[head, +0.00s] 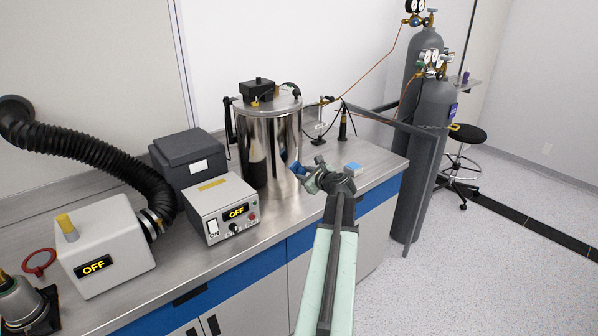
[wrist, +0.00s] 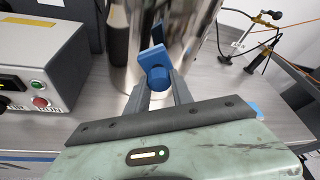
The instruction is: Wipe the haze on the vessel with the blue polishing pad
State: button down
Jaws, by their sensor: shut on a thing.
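The vessel (head: 283,135) is a shiny steel cylinder with a lidded top, standing on the bench. It fills the upper middle of the wrist view (wrist: 190,30). My gripper (head: 308,178) is at the vessel's lower right front and is shut on the blue polishing pad (head: 296,168). The pad (wrist: 153,58) shows between the fingertips (wrist: 160,85) in the wrist view, its face toward the steel wall. I cannot tell whether it touches the wall. I cannot make out the haze among the reflections.
A control box (head: 220,207) reading OFF and a dark grey case (head: 187,158) stand left of the vessel. A light blue block (head: 352,168) lies right of my gripper. A small stand (head: 342,125) is behind it. Gas cylinders (head: 432,130) stand past the bench's right end.

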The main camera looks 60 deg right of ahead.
jog(key=shift+s+a, duration=0.25)
jog(key=shift+s, duration=0.5)
jog(key=s, duration=0.1)
jog(key=s+a, duration=0.1)
jog(key=s, duration=0.1)
